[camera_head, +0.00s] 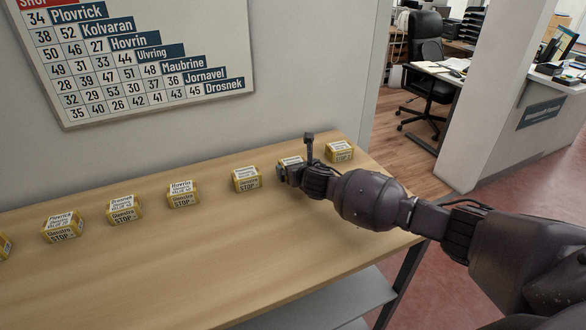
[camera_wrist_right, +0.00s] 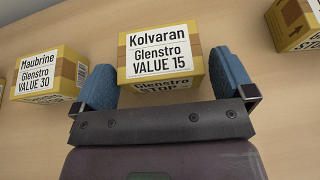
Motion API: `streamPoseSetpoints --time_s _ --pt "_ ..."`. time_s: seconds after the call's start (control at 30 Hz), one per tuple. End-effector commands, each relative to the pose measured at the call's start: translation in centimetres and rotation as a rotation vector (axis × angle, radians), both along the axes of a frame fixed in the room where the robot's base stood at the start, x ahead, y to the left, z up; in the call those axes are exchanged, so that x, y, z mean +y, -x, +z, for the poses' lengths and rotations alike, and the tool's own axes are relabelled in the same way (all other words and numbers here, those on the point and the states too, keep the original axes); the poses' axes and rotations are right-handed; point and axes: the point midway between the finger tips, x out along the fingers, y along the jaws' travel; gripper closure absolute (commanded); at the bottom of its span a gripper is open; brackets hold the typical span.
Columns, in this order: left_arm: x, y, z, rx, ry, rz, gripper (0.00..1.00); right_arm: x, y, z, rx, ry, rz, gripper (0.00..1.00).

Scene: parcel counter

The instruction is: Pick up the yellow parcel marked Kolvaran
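The yellow parcel marked Kolvaran (camera_wrist_right: 160,56) sits on the counter, its white label reading "Kolvaran Glenstro VALUE 15" in the right wrist view. In the head view the same parcel (camera_head: 290,160) is partly hidden by my right gripper (camera_head: 292,174). In the right wrist view the two blue fingers of my right gripper (camera_wrist_right: 162,66) are spread, one on each side of the parcel's near part. They look close to its sides; I cannot tell whether they touch. My left gripper is out of view.
A parcel marked Maubrine (camera_wrist_right: 48,72) stands to the left, another parcel (camera_wrist_right: 296,22) to the right. Several similar yellow parcels, such as one marked Hovrin (camera_head: 183,195), line the wooden counter (camera_head: 200,260). Its front is clear. A name chart (camera_head: 130,90) hangs behind.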

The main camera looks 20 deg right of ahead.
Motion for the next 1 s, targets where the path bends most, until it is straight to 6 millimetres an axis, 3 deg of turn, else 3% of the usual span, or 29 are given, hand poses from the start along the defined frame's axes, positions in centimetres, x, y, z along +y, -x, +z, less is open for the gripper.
streamPoseSetpoints --time_s 0.03,0.27,0.3,0.53,0.67,0.77,1.0 --pt "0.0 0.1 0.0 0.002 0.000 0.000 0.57 0.0 0.0 0.0 0.000 0.000 0.000 0.06" --pt "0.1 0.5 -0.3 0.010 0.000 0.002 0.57 0.0 0.0 0.0 0.001 0.000 0.000 0.41" --pt "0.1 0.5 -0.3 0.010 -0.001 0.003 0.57 0.0 0.0 0.0 0.000 0.000 0.000 0.43" --pt "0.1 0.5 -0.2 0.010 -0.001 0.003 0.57 0.0 0.0 0.2 -0.001 0.000 0.000 0.43" --pt "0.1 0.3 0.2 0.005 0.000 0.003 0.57 0.0 0.0 1.4 -0.003 0.000 0.000 0.43" --pt "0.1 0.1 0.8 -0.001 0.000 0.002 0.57 -0.1 0.0 3.1 -0.005 0.002 0.001 0.43" --pt "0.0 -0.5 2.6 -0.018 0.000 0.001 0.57 -0.1 -0.1 9.1 -0.007 0.002 0.001 0.43"
